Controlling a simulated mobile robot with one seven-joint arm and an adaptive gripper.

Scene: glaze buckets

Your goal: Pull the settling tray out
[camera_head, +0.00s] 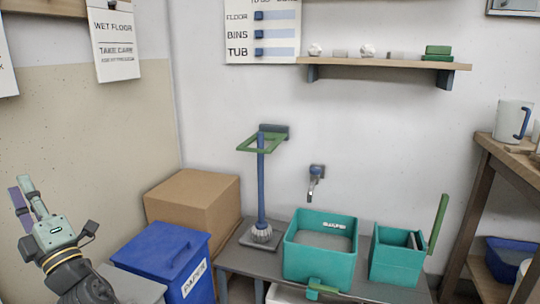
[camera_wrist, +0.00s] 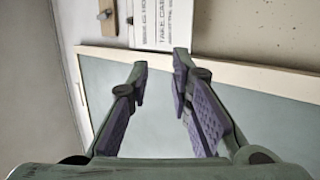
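I take the settling tray to be the pale tray (camera_head: 280,294) under the front of the grey bench, with a green handle (camera_head: 316,287) at its front. Only its upper part shows; the bench and the bottom of the picture hide the rest, so I cannot tell how far in it sits. My gripper (camera_head: 26,197) is raised at the far left of the head view, well away from the handle. In the wrist view my gripper (camera_wrist: 160,70) has its purple-padded fingers apart with nothing between them. The tray is not in the wrist view.
On the bench (camera_head: 382,291) stand a teal tub (camera_head: 320,265), a smaller teal bin (camera_head: 396,267) and a blue post (camera_head: 261,190). A blue paper bin (camera_head: 163,257) and a cardboard box (camera_head: 194,205) stand between my gripper and the bench. A wooden shelf unit (camera_head: 483,190) is at right.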

